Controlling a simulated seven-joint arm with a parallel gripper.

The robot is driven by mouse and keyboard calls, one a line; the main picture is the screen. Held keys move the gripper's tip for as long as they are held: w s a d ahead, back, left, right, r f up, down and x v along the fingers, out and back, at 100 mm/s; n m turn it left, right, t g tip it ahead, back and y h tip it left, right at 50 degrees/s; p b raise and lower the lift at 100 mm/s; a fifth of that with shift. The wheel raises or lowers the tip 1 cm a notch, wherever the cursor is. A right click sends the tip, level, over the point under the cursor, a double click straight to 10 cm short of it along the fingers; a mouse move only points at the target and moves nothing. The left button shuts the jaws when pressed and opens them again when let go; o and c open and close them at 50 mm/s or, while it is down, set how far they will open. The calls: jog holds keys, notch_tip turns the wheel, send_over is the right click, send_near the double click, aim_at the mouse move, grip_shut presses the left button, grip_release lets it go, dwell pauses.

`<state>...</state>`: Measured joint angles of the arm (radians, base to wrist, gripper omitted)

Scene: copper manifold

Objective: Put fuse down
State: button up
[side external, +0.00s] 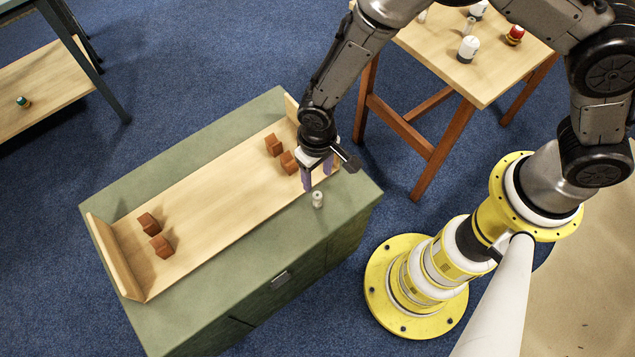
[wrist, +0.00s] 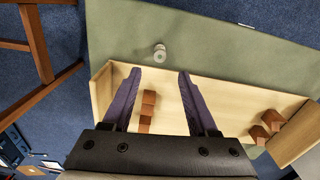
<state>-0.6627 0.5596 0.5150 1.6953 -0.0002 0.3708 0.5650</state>
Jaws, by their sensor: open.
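The fuse (side external: 317,199) is a small pale cylinder on the green cabinet top, just outside the wooden tray's near edge. It also shows in the wrist view (wrist: 160,54), standing beyond the fingertips and apart from them. My gripper (side external: 317,178) is open and empty above the tray's right end, close to the fuse. In the wrist view my gripper (wrist: 159,72) shows its two purple fingers spread wide with nothing between the tips.
The wooden tray (side external: 215,205) holds reddish-brown blocks in pairs at both ends, one pair beside my gripper (side external: 289,162). The green cabinet top (side external: 180,335) is mostly bare around it. A wooden table (side external: 470,75) with small bottles stands behind; a shelf (side external: 45,85) is at left.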

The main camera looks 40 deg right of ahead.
jog(key=d+r+t, duration=0.1)
jog(key=d+r, duration=0.3)
jog(key=r, duration=0.4)
jog(key=d+r+t+y, duration=0.1)
jog(key=d+r, duration=0.4)
jog(key=r, duration=0.3)
jog(key=d+r, duration=0.4)
jog(key=r, duration=0.4)
jog(key=s+d+r+t, duration=0.1)
jog(key=s+d+r, duration=0.3)
jog(key=s+d, duration=0.2)
jog(key=s+d+r+m+t+h, duration=0.1)
jog(key=s+d+r+t, duration=0.1)
jog(key=s+d+r, duration=0.3)
jog(key=s+d, duration=0.1)
jog(key=s, duration=0.3)
jog(key=shift+s+r+t, duration=0.15)
jog(key=shift+s+t, duration=0.15)
jog(key=shift+s, duration=0.1)
jog(key=shift+o, duration=0.5)
jog(key=shift+m, duration=0.3)
